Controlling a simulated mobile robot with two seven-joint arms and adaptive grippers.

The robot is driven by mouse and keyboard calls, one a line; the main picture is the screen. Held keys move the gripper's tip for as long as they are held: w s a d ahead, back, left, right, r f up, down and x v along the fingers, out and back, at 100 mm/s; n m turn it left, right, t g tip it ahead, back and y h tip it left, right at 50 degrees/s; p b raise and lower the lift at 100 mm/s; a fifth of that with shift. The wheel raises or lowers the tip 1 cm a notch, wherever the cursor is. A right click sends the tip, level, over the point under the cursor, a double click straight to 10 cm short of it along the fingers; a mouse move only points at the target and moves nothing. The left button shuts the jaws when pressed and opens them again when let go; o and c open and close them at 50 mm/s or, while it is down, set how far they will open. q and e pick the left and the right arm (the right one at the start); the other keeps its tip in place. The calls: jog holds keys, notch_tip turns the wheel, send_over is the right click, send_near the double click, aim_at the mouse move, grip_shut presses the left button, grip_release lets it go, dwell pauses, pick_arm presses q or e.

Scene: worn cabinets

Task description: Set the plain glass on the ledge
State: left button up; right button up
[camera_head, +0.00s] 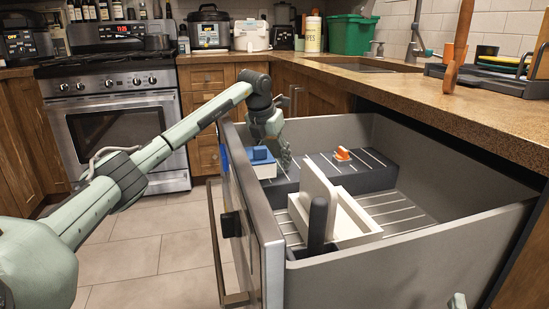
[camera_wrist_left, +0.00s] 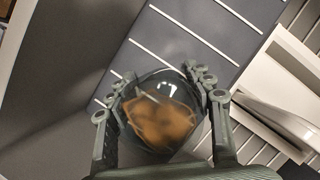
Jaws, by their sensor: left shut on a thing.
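My left gripper (camera_head: 282,154) reaches down into the open drawer (camera_head: 420,262) near its far left corner. In the left wrist view the left gripper (camera_wrist_left: 160,95) has its fingers on either side of a clear, rounded glass (camera_wrist_left: 158,112) and is shut on it. A blurred brown patch shows in or through the glass. In the head view I cannot make out the glass behind the fingers. A dark raised block with white lines, seemingly the ledge (camera_head: 376,176), runs across the drawer's far side. It also shows beneath the glass in the left wrist view (camera_wrist_left: 190,30).
An orange-and-white object (camera_head: 342,153) sits on the dark block. A blue-and-white box (camera_head: 262,163) is beside my left gripper. A white open box (camera_head: 352,225) with a raised panel stands nearer, by a dark upright cylinder (camera_head: 318,222). Striped drawer floor (camera_head: 402,214) is bare to its right.

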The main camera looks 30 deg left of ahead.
aim_at(267, 140)
pick_arm(q)
jog(key=o, duration=1.3)
jog(key=shift+f, duration=0.1)
jog(key=shift+r, duration=0.2)
jog(key=p+v, duration=0.1)
jog(key=v, duration=0.9)
jog(key=shift+s+r, duration=0.1)
jog(key=shift+r, duration=0.25)
jog(key=shift+s+r, duration=0.25)
jog(key=shift+r, duration=0.25)
pick_arm(e)
notch_tip(267, 140, down, 7)
jog(key=w+d+g+h, duration=0.1)
jog(key=d+g+h, duration=0.1)
jog(key=g, duration=0.1)
jog(key=shift+d+r, duration=0.2)
jog(key=shift+d, duration=0.1)
